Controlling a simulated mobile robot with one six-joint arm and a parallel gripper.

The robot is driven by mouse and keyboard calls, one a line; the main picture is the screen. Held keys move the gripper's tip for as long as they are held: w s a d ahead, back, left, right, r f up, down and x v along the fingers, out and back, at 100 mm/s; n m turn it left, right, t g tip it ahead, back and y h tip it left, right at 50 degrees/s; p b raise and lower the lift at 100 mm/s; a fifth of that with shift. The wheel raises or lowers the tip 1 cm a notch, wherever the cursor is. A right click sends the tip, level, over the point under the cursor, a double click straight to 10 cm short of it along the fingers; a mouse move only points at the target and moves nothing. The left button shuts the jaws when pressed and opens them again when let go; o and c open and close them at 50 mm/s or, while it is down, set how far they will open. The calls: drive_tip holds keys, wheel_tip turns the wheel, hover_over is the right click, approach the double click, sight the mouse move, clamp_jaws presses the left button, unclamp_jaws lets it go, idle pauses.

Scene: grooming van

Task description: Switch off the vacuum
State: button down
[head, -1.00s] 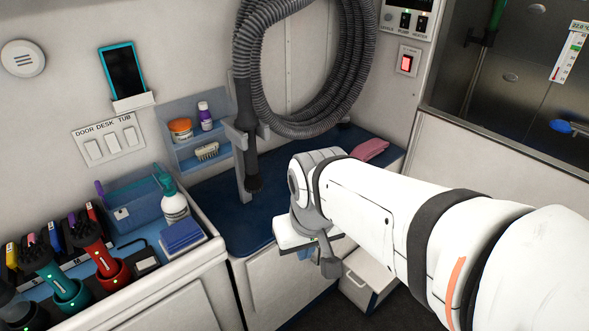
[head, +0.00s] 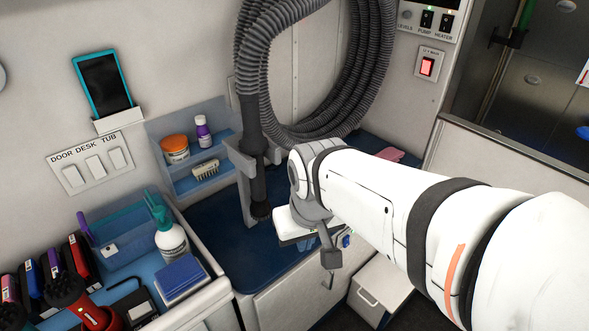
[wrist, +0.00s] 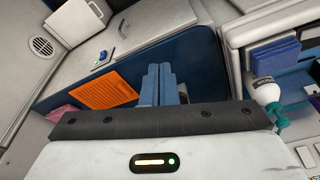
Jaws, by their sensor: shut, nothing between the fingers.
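A grey ribbed vacuum hose (head: 262,60) hangs coiled on the wall, its dark end pointing down in a grey holder (head: 240,165) over the blue bench top. A small plate with a blue knob (head: 347,241) is on the bench front, just right of my gripper. The plate and knob (wrist: 103,59) also show in the wrist view, left of the fingertips, with a small green spot. I cannot read a label there. My gripper (head: 305,244) is shut and empty, partly hidden behind its wrist. Its blue fingers (wrist: 160,82) are together, apart from the knob.
A lit red switch (head: 427,67) is on the wall at right, below the pump and heater switches (head: 436,20). Door, desk and tub switches (head: 95,166) are at left. An orange notice (wrist: 105,88) is near the fingers. A white drawer box (head: 380,287) stands below.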

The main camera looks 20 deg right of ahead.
drive_tip(key=shift+w+r, duration=0.1)
drive_tip(key=shift+w, duration=0.05)
drive_tip(key=w+d+f+m+t+y+b, duration=0.1)
drive_tip(key=w+d+f+m+b, duration=0.25)
drive_tip(key=f, duration=0.35)
drive_tip(key=w+d+f+m+y+b, duration=0.2)
drive_tip(key=w+d+f+m+b, duration=0.15)
drive_tip(key=f, duration=0.35)
drive_tip(key=w+d+f+m+t+y+b, duration=0.1)
drive_tip(key=w+d+f+m+b, duration=0.25)
drive_tip(key=f, duration=0.25)
drive_tip(key=s+d+f+m+t+h+b, duration=0.2)
drive_tip(key=d+f+m+b, duration=0.4)
drive_tip(key=d+f+m, duration=0.5)
drive_tip(key=d+f+h, duration=0.1)
drive_tip(key=d+f, duration=0.4)
drive_tip(key=d, duration=0.2)
drive_tip(key=shift+s+d+f+t+b, duration=0.15)
drive_tip(key=shift+s+f+t+b, duration=0.1)
drive_tip(key=shift+t+b, duration=0.15)
drive_tip(key=shift+w, duration=0.15)
